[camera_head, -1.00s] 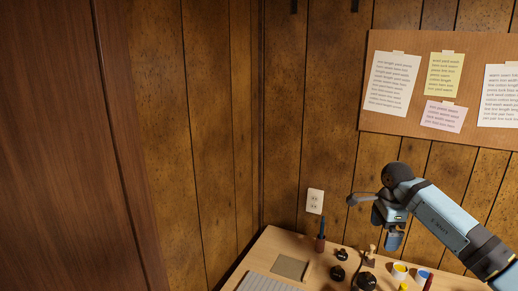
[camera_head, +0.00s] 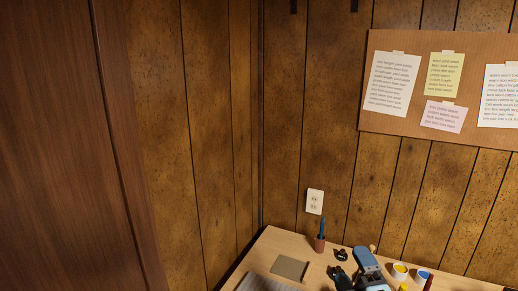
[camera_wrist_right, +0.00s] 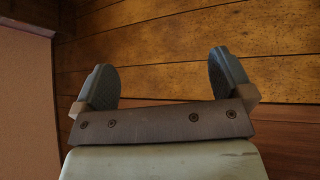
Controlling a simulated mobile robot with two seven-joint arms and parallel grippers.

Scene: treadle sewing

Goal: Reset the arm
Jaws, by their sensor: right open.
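My right arm (camera_head: 367,262) shows low in the head view, over the back part of the wooden table, right of the middle. Its fingers are hard to make out there. In the right wrist view my right gripper (camera_wrist_right: 160,66) is open, its two dark fingers wide apart with nothing between them. Wooden wall boards lie beyond the fingers. My left gripper is in neither view.
On the table (camera_head: 256,262) are a dark red pen cup (camera_head: 319,243), a flat tan square (camera_head: 290,268), a yellow-topped cup (camera_head: 400,271), a blue-topped cup (camera_head: 423,276) and small dark items. A notice board (camera_head: 480,140) and an outlet (camera_head: 314,201) are on the wall.

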